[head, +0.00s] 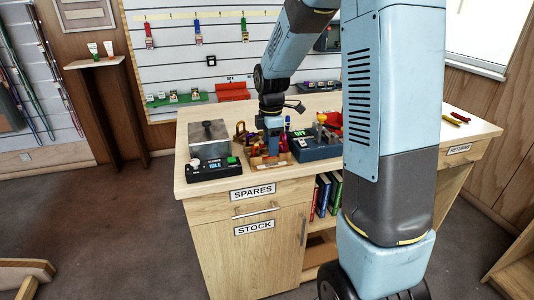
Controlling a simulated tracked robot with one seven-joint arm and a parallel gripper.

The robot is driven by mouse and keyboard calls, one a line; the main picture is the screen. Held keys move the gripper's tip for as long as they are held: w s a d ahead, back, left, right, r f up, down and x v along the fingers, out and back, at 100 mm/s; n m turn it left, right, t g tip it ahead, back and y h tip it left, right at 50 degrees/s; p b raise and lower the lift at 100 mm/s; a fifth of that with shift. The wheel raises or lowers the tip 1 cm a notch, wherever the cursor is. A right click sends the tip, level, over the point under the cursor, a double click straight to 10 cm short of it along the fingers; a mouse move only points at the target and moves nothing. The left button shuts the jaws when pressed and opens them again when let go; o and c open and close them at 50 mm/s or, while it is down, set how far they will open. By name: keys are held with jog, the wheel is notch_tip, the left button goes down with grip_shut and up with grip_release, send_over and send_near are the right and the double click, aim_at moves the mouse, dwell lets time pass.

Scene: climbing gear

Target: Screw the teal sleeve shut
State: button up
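My gripper (273,146) points down over a small wooden tray (256,164) on the counter. Its fingers are too small and too mixed with the things behind them to tell whether they are open or shut. Several small coloured pieces of gear lie in and around the tray, among them orange and gold ones. I cannot make out a teal sleeve among them; it may be hidden behind my gripper or too small to see.
The wooden counter (195,134) carries a black box reading "IDLE" (211,166) left of the tray and a dark blue device (315,150) right of it. Red and yellow items (455,119) lie at the right.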

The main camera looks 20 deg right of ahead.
jog(key=shift+r, duration=0.3)
jog(key=shift+r, duration=0.35)
jog(key=shift+r, duration=0.1)
jog(key=shift+w, duration=0.15)
jog(key=shift+w, duration=0.5)
jog(key=shift+f, duration=1.45)
jog(key=shift+s, duration=0.65)
